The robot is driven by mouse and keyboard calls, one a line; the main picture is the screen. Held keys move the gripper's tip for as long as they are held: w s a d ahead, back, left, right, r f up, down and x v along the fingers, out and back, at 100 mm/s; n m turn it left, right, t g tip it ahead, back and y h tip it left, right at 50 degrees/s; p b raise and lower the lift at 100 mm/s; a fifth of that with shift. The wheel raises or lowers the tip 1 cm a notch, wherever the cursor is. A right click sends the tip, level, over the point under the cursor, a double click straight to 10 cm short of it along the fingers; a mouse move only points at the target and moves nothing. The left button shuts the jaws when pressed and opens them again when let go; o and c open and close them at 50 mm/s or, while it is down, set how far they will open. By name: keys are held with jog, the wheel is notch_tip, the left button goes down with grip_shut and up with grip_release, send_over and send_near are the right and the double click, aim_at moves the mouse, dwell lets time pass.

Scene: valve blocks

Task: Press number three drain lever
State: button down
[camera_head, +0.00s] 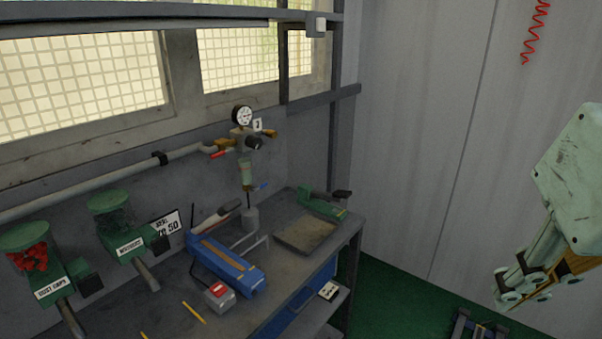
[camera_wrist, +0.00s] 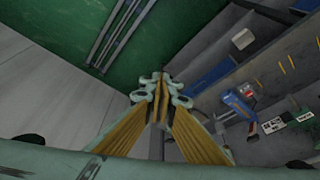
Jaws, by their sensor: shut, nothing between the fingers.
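One valve unit (camera_head: 246,150) is on the wall above the bench, with a round gauge (camera_head: 242,115) on top and a small tag (camera_head: 257,125) whose number is too small to read surely. Below hangs a pale green bowl (camera_head: 246,172) with a small blue lever (camera_head: 261,186) at its lower right; a red lever (camera_head: 221,154) sits at the upper left. My gripper (camera_head: 505,296) is at the far right of the head view, well apart from the valve unit. In the wrist view my gripper (camera_wrist: 161,76) is shut and empty, pointing at the floor beside the bench.
The bench holds a blue machine (camera_head: 225,264), a grey tray (camera_head: 306,233), a green tool (camera_head: 320,203) and a red-topped box (camera_head: 219,295). Dispensers (camera_head: 122,226) stand at the left. The space between my gripper and the bench looks free above the green floor.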

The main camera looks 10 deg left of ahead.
aim_at(264, 184)
jog(key=w+a+r+n+y+p, duration=0.1)
jog(key=w+a+r+n+p, duration=0.1)
jog(key=w+a, duration=0.7)
jog(key=w+a+r+n+y+p, duration=0.15)
jog(key=w+a, duration=0.35)
jog(key=w, duration=0.9)
jog(key=w+a+r+n+y+p, duration=0.1)
jog(key=w+a+r+n+p, duration=0.15)
jog(key=w+a, duration=0.6)
jog(key=w+a+f+n+p, duration=0.1)
jog(key=w+a+f, duration=0.4)
jog(key=w+a, duration=0.3)
jog(key=w+a+f+n+y+p, duration=0.1)
jog(key=w+a+f, duration=0.3)
jog(key=w+a, duration=0.4)
jog(key=w+a+f+n+g+y+p, duration=0.1)
jog(key=w+a+f+n+p, duration=0.1)
jog(key=w+a+f, duration=0.3)
jog(key=shift+w+a+f+n, duration=0.35)
jog(key=shift+w+a+n, duration=0.35)
jog(key=shift+w+a, duration=1.65)
jog(key=shift+w+d, duration=0.25)
jog(key=shift+w, duration=0.05)
